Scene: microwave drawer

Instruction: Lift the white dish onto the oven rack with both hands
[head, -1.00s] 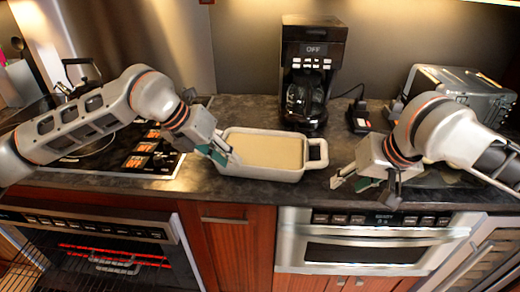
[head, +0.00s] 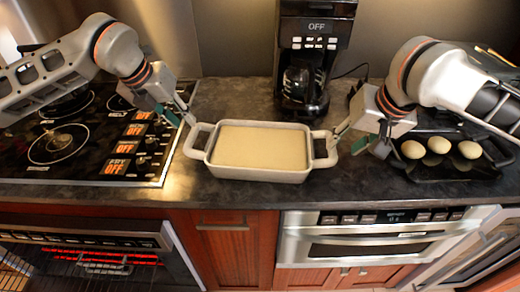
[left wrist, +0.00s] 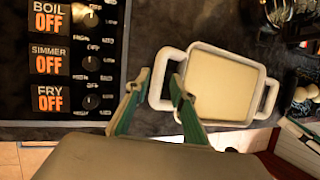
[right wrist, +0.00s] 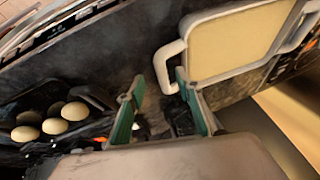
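The white dish (head: 262,175) is rectangular with a loop handle at each end and a pale cream filling. It sits level on the dark counter. My left gripper (head: 185,118) is open just off the left handle (head: 194,140); in the left wrist view its fingers (left wrist: 155,90) straddle that handle's outer bar. My right gripper (head: 350,132) is open by the right handle (head: 326,149); in the right wrist view its fingers (right wrist: 153,88) lie either side of the handle's end. The oven with red glowing elements (head: 105,258) is below the counter at left; its rack (head: 100,268) shows only partly.
A stove with burners and knobs (head: 130,150) is left of the dish. A black coffee maker (head: 310,60) stands behind it. A dark pan with several eggs (head: 438,146) is at right. A steel oven front (head: 380,240) is below. Counter in front of the dish is narrow.

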